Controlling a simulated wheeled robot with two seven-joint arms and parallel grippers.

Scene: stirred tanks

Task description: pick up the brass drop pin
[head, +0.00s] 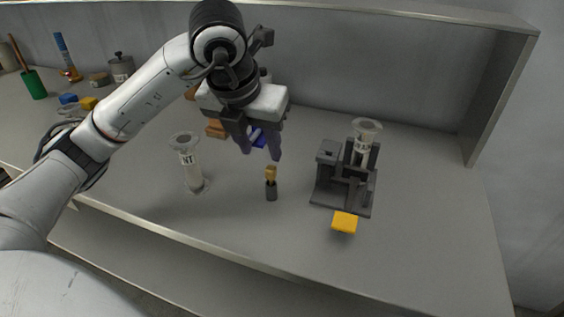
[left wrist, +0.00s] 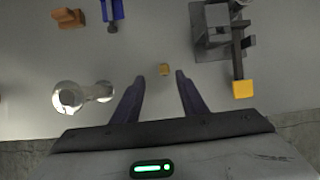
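The brass drop pin (head: 271,173) stands upright in a small dark holder (head: 271,191) on the bench in the head view. In the left wrist view the pin (left wrist: 165,70) shows from above as a small brass block, just beyond and between the fingertips. My left gripper (head: 262,150) points down above the pin, its fingers apart and empty; its two fingers also show in the left wrist view (left wrist: 159,77). The gripper does not appear to touch the pin. My right gripper is not in view.
A clear labelled cylinder (head: 193,168) stands left of the pin. A dark grey fixture (head: 327,175) with a second labelled cylinder (head: 366,128) and a yellow tab (head: 344,222) stands right. Blue and orange-brown pieces lie behind the gripper. The bench front is clear.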

